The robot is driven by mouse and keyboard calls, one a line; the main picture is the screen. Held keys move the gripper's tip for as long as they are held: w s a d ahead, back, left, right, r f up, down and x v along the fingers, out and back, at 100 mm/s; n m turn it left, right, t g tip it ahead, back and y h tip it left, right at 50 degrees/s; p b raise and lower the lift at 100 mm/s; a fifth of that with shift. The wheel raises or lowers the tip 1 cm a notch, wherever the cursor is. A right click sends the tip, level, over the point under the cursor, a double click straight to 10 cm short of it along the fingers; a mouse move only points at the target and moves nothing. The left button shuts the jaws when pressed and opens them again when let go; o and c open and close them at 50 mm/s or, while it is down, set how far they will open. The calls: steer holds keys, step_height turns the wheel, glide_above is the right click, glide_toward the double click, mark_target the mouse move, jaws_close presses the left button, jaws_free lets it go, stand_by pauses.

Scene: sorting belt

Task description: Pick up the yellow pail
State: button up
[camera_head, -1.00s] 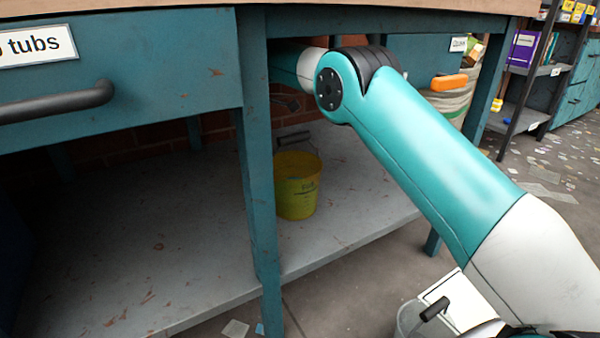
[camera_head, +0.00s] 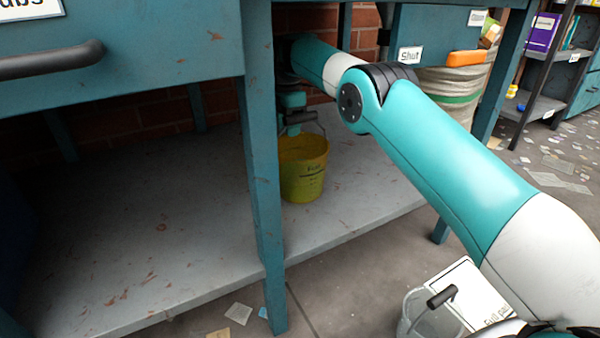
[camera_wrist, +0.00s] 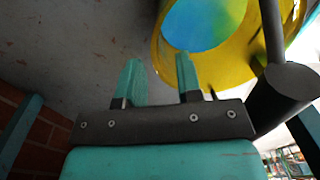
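The yellow pail (camera_head: 304,180) stands upright on the grey lower shelf under the bench, right of a teal leg. Its wire handle with a dark grip (camera_head: 301,117) is raised above the rim. In the head view my gripper (camera_head: 291,128) is just above the pail's rim, partly hidden by the handle. In the wrist view my gripper (camera_wrist: 158,80) has its two fingers apart. The pail's rim (camera_wrist: 163,58) is close to the fingertips, with the dark handle grip (camera_wrist: 283,95) to the right. I cannot tell whether the fingers touch the pail.
The teal leg (camera_head: 262,170) stands left of the pail. A brick wall (camera_head: 150,135) is behind the shelf (camera_head: 110,240), whose left part is bare. The bench underside and drawer (camera_head: 150,60) hang above. A grey pail (camera_head: 425,312) is at the lower right.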

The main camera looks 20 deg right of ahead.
mark_target(290, 146)
steer(key=f+b, duration=0.5)
steer(key=f, duration=0.1)
steer(key=shift+s+f, duration=0.15)
steer(key=shift+s, duration=0.05)
jaws_close()
steer(key=shift+r, duration=0.2)
stand_by(1.0)
